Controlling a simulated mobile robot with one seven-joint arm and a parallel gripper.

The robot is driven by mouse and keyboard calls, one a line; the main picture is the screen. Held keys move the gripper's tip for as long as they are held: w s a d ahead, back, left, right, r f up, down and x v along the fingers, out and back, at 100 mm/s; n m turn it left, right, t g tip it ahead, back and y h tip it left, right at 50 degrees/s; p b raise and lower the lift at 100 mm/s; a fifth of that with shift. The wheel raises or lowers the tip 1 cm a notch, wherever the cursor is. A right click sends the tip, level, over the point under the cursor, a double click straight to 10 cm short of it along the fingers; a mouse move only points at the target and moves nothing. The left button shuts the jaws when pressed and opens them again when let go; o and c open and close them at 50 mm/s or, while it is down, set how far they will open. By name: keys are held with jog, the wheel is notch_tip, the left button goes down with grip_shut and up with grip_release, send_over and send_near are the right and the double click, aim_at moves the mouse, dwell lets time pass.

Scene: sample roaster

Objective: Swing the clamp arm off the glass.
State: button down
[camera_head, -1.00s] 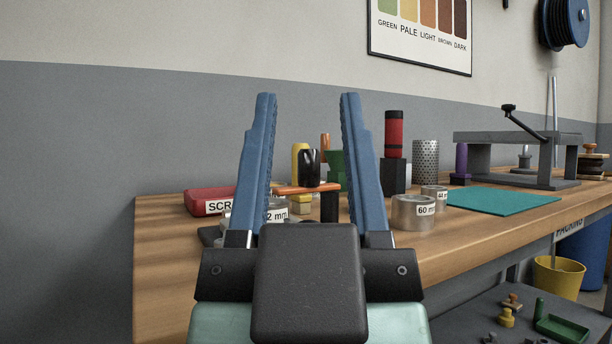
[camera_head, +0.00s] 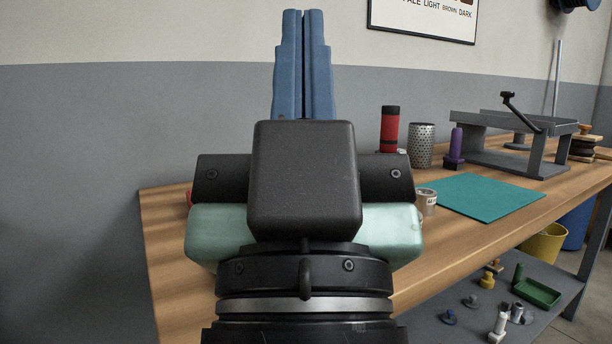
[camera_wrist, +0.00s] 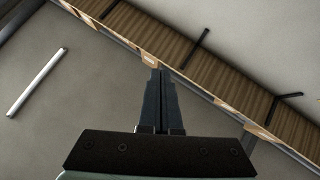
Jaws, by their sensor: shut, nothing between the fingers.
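My gripper (camera_head: 303,20) stands upright in the middle of the head view, with its two blue fingers pressed together and nothing between them. In the wrist view the shut fingers (camera_wrist: 160,75) point up the picture, over no object of the task. The clamp arm and the glass cannot be made out now; my gripper and wrist cover the left middle of the bench, where an orange bar on a black post showed earlier.
A wooden bench (camera_head: 440,240) runs to the right. On it are a red cylinder (camera_head: 390,127), a perforated metal cylinder (camera_head: 422,147), a purple piece (camera_head: 456,142), a teal mat (camera_head: 486,196) and a grey stand (camera_head: 550,158) with a black handle (camera_head: 520,110). The mat is bare.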

jog(key=w+r+g+y+p, duration=0.25)
jog(key=w+r+p, duration=0.3)
jog(key=p, duration=0.45)
jog(key=w+d+f+m+g+y+p, duration=0.1)
jog(key=w+d+f+m+g+p, duration=0.1)
jog(key=w+f+g+p, duration=0.35)
jog(key=f+m+g+y+p, duration=0.1)
jog(key=f+p, duration=0.3)
jog(key=f, duration=0.1)
jog(key=s+d+f+m+g+y+p, duration=0.1)
jog(key=f+m+y+p, duration=0.1)
jog(key=f, duration=0.3)
jog(key=d+f+m+g+y+p, duration=0.1)
jog(key=f+g+p, duration=0.1)
jog(key=f+p, duration=0.3)
jog(key=shift+s+d+f+m+p, duration=0.1)
jog(key=shift+s+f+m+p, duration=0.2)
jog(key=shift+m, duration=0.1)
jog(key=s+d+f+m+y+p, duration=0.1)
jog(key=s+d+f+m+p, duration=0.2)
jog(key=s+m+p, duration=0.2)
jog(key=s+p, duration=0.1)
jog(key=s, duration=0.2)
jog(key=shift+s+d, duration=0.2)
jog(key=shift+d, duration=0.1)
jog(key=shift+w+r+y, duration=0.1)
jog(key=shift+y, duration=0.15)
